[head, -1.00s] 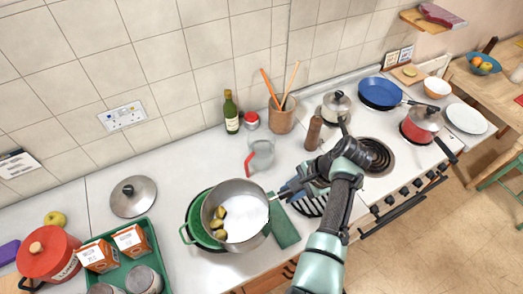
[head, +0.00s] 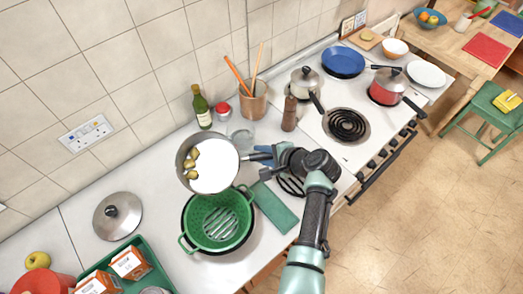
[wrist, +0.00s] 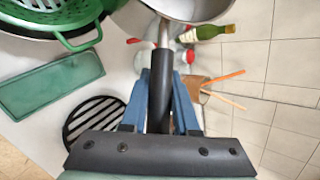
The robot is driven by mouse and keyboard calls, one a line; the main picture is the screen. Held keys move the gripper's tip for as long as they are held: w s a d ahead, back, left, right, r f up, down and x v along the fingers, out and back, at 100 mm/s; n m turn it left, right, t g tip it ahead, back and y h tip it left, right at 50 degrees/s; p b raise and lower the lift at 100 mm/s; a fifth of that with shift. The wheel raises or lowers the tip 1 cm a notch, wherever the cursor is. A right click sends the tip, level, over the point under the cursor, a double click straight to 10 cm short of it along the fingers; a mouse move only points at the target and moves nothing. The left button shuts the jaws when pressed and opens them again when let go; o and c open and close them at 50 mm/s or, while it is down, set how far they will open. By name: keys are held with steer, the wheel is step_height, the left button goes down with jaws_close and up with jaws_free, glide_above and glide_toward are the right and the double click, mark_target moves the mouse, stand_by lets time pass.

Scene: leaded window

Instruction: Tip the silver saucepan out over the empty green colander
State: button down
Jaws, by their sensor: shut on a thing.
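The silver saucepan (head: 222,184) is held in the air above the counter, on the wall side of the colander in the head view. Several yellow-brown pieces lie at its left side over a white interior; I cannot tell whether the white is liquid. My gripper (head: 264,160) is shut on its dark handle, which shows between the blue fingers in the wrist view (wrist: 160,100). Any tilt of the pan is hard to judge. The green colander (head: 243,226) looks empty, its slots visible, with a dark rim around it. Only part of the colander shows in the wrist view (wrist: 84,41).
A green bottle (head: 202,108), a glass jug (head: 240,134), a utensil pot (head: 254,101) and a brown mill (head: 289,114) stand behind. A green mat (head: 276,208) lies right of the colander. A lid (head: 118,216) lies left, with bare counter between.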

steer(key=t, duration=0.2)
steer(key=s+n+t, duration=0.1)
steer(key=shift+d+r+t+y, duration=0.1)
steer(key=shift+r+t+y, duration=0.2)
steer(key=shift+y, duration=0.1)
steer(key=b, duration=0.1)
steer(key=t+b, duration=0.1)
steer(key=b, duration=0.1)
steer(key=shift+s+n+t+y, duration=0.3)
steer(key=shift+n, duration=0.1)
steer(key=shift+s+t+b, duration=0.3)
steer(key=shift+t+b, duration=0.2)
steer(key=shift+b, duration=0.6)
steer(key=shift+s+f+n+t+y+b, duration=0.1)
steer(key=shift+s+n+t+y+b, duration=0.25)
steer(key=shift+b, duration=0.5)
